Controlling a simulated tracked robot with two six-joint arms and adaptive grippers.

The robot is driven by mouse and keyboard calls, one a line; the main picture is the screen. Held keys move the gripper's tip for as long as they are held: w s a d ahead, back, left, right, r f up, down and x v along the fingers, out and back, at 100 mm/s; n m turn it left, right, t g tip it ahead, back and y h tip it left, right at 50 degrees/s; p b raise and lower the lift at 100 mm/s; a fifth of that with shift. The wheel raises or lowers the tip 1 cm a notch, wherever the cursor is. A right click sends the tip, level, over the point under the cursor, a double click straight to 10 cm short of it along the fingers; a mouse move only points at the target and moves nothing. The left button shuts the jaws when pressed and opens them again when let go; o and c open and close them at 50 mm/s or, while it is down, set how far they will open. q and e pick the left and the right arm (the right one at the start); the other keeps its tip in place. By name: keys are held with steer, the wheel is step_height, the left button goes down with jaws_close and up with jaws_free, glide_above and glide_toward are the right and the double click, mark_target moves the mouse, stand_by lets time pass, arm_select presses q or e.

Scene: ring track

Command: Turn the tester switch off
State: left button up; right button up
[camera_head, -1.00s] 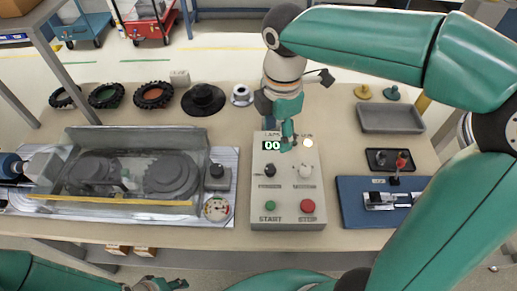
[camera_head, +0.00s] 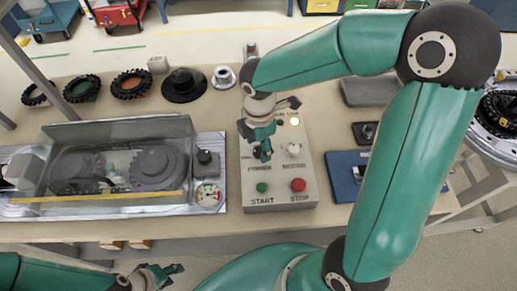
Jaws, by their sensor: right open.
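The tester's grey control box (camera_head: 300,189) stands on the table. It carries a green START button (camera_head: 262,188), a red STOP button (camera_head: 298,185), a pale knob (camera_head: 294,150) and a lit round lamp (camera_head: 294,121). My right gripper (camera_head: 262,153) is open and points down over the left half of the box, hiding the dark knob and the display there. I cannot tell whether it touches the knob. My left gripper (camera_head: 172,270) is low at the bottom edge, away from the box; its jaw state is unclear.
A clear-covered gear unit (camera_head: 120,170) with a gauge (camera_head: 208,195) stands left of the box. Several tyres (camera_head: 131,85) and a black hub (camera_head: 184,85) lie behind. My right arm partly covers a grey tray (camera_head: 365,93) and a blue mat (camera_head: 343,185).

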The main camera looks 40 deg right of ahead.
steer(key=shift+f, duration=1.35)
steer(key=shift+c, duration=0.3)
jaws_close()
